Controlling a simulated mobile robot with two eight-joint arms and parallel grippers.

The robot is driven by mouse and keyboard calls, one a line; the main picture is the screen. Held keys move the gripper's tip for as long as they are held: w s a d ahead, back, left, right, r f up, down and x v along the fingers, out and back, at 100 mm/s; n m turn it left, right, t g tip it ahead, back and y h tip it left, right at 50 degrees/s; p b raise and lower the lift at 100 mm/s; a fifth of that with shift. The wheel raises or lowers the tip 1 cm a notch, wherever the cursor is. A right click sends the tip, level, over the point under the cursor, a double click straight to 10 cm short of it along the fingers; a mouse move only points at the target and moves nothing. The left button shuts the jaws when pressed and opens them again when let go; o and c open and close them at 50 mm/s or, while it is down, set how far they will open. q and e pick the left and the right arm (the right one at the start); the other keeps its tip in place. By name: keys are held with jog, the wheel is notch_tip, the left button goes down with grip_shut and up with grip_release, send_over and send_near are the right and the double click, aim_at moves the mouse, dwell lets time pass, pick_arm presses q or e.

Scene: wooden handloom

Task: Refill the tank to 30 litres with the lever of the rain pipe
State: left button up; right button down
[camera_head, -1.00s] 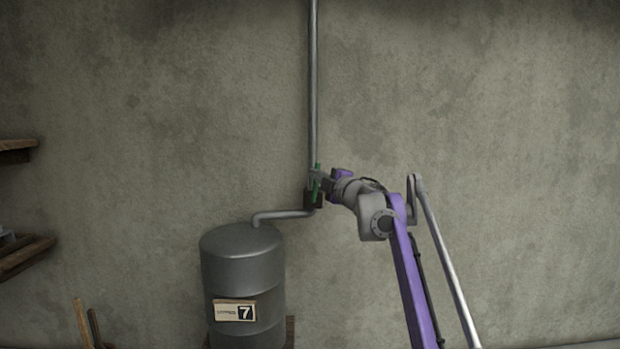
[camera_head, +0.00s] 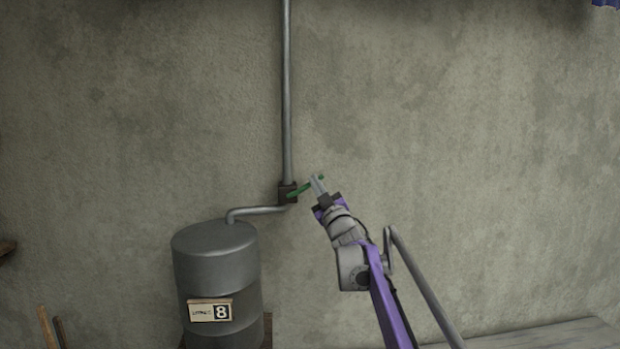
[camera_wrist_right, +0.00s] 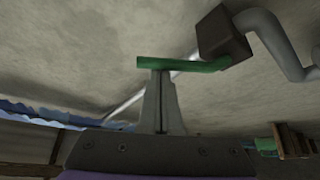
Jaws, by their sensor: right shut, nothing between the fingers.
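The grey tank (camera_head: 217,262) stands against the wall at the lower left, and its plate (camera_head: 210,311) reads 8. The rain pipe (camera_head: 287,90) comes down the wall to a dark valve box (camera_head: 288,193), and a bent pipe joins the box to the tank top. The green lever (camera_head: 305,187) slants up to the right from the box. My right gripper (camera_head: 315,183) is at the lever's outer part, its fingers together with nothing between them. In the right wrist view the fingertips (camera_wrist_right: 160,75) meet the underside of the lever (camera_wrist_right: 185,64). My left gripper is not in view.
Bare wall lies around the pipe and to the right. Wooden sticks (camera_head: 48,328) stand at the lower left. A pale wooden surface (camera_head: 540,338) shows at the lower right.

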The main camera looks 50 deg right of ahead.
jog(key=shift+s+d+f, duration=0.2)
jog(key=shift+d+f, duration=0.05)
jog(key=shift+f, duration=0.35)
jog(key=shift+s+d+f, duration=0.15)
jog(key=shift+d+f, duration=0.05)
jog(key=shift+f, duration=0.5)
